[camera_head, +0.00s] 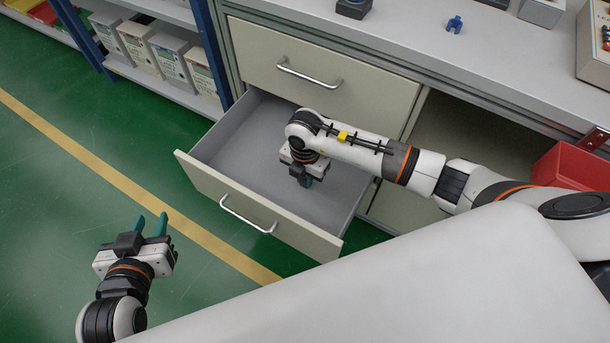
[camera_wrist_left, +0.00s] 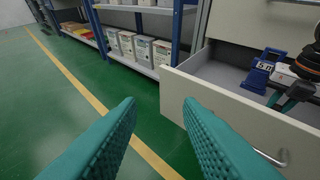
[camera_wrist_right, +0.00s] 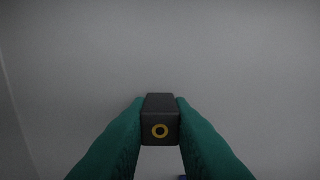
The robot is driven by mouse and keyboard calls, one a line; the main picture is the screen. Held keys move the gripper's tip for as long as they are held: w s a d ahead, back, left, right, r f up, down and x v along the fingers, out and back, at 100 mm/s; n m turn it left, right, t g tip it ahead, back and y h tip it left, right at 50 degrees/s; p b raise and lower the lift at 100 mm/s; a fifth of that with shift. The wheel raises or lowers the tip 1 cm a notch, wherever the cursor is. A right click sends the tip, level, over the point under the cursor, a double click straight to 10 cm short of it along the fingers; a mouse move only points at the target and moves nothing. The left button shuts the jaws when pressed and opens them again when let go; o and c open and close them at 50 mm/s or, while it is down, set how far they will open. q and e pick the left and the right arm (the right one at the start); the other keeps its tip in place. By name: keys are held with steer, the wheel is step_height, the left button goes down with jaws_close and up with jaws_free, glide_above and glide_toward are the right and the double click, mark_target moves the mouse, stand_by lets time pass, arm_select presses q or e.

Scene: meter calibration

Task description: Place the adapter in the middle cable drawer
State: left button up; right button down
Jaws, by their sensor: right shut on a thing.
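The adapter (camera_wrist_right: 160,112) is a small dark block with a yellow ring on its end, clear only in the right wrist view. My right gripper (camera_head: 305,181) is shut on it, pointing down inside the open drawer (camera_head: 232,150). The right wrist view shows grey drawer surface around the adapter; whether it touches the floor cannot be told. The drawer is pulled out below a closed drawer (camera_head: 330,50), and its floor looks otherwise mostly bare. My left gripper (camera_head: 152,226) is open and empty, outside the drawer over the green floor; its fingers also show in the left wrist view (camera_wrist_left: 160,125).
A red bin (camera_head: 570,165) is at right. A blue-posted shelf (camera_head: 205,45) with several boxes stands left. The worktop (camera_head: 400,25) is above.

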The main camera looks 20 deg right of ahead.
steer(key=shift+f, duration=0.1)
steer(key=c, duration=1.3)
jaws_free()
